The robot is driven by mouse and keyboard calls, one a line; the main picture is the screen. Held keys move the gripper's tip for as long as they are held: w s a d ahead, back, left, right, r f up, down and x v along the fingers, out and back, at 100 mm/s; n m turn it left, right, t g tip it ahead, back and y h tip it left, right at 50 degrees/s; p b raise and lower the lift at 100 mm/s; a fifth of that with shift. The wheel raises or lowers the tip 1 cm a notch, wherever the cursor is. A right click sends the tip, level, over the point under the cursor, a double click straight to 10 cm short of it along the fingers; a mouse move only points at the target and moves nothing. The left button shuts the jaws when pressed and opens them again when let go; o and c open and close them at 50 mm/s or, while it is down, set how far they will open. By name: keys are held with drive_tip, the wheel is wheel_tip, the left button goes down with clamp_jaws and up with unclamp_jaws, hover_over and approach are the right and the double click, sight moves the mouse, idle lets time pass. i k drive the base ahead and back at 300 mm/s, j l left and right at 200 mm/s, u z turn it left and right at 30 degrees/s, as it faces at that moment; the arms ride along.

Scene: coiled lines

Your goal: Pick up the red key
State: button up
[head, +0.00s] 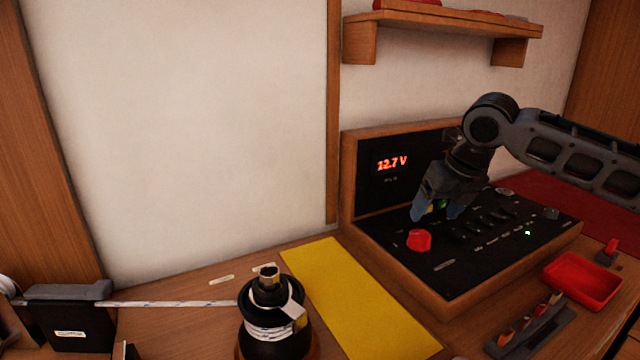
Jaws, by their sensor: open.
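My gripper (437,212) hangs over the left part of a black control panel (490,262), fingers pointing down and apart, with nothing seen between them but a small green and yellow part of the panel behind. A round red knob-like piece (419,240) sits on the panel, just below and left of the fingertips in the picture. A small red piece with a dark base (611,248) is at the right, beyond the red tray (582,281). I cannot tell for certain which of these two is the red key.
The wooden-framed panel has an upright display (392,163) reading 12.7 V. A yellow mat (355,300) lies left of it. A black winch (272,325) with rope stands at the front. A dark rack (530,332) holds several small items. A shelf (450,22) is above.

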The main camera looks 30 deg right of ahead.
sight(611, 245)
drive_tip(key=k+l, duration=0.3)
drive_tip(key=k, duration=0.15)
drive_tip(key=k+l, duration=0.35)
drive_tip(key=k, duration=0.1)
